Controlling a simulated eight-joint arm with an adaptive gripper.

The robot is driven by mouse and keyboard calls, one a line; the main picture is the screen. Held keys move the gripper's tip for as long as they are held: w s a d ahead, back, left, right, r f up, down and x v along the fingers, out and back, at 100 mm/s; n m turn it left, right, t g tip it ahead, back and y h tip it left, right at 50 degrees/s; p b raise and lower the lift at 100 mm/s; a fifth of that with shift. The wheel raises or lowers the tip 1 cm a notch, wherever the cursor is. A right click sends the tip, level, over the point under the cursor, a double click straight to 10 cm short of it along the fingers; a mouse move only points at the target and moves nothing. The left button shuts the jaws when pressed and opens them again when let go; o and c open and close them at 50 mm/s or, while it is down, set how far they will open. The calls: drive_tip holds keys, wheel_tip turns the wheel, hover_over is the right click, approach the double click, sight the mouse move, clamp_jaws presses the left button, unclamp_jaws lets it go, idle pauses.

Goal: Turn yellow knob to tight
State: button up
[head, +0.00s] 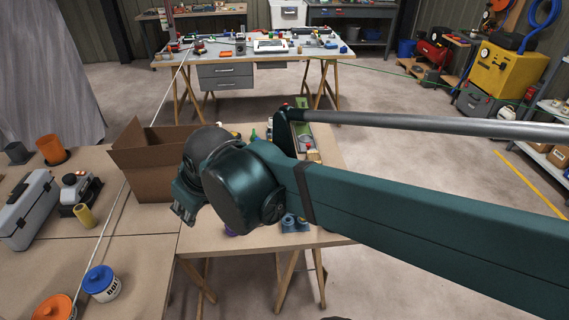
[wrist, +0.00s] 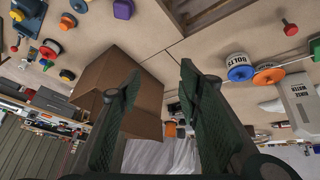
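In the wrist view, a dark blue fixture (wrist: 30,22) lies at the upper left edge, partly cut off by the frame. Small round knob-like parts in several colours sit on and around it. Any tight mark is too small to make out. My gripper (wrist: 158,75) is open, with nothing between its two dark green fingers, well away from these parts. In the head view my gripper (head: 184,212) is above the table by the cardboard box, and my arm hides part of the tabletop.
An open cardboard box (head: 150,160) stands close to my gripper; it also shows in the wrist view (wrist: 145,95). A toolbox (head: 30,208), a blue-lidded tub (head: 100,284) and an orange-lidded tub (head: 54,308) stand on the left table. A rope (head: 112,215) crosses that table.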

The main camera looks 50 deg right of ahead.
drive_tip(key=w+d+f+n+g+p, duration=0.1)
drive_tip(key=w+d+n+g+p, duration=0.3)
drive_tip(key=d, duration=0.7)
drive_tip(key=w+d+p, duration=0.2)
drive_tip(key=w+d, duration=0.4)
drive_tip(key=d, duration=0.5)
drive_tip(key=s+d+f+n+p, duration=0.1)
drive_tip(key=d+f, duration=0.2)
drive_tip(key=d, duration=0.4)
drive_tip(key=s+d+f+n+g+p, duration=0.1)
drive_tip(key=d+f+p, duration=0.1)
drive_tip(key=d+f, duration=0.2)
drive_tip(key=d+f+n+g+p, duration=0.1)
drive_tip(key=d+f, duration=0.3)
drive_tip(key=d, duration=0.7)
drive_tip(key=shift+s+n+y, duration=0.3)
drive_tip(key=shift+s+n, duration=0.1)
drive_tip(key=shift+d, duration=0.1)
drive_tip(key=shift+f, duration=3.85)
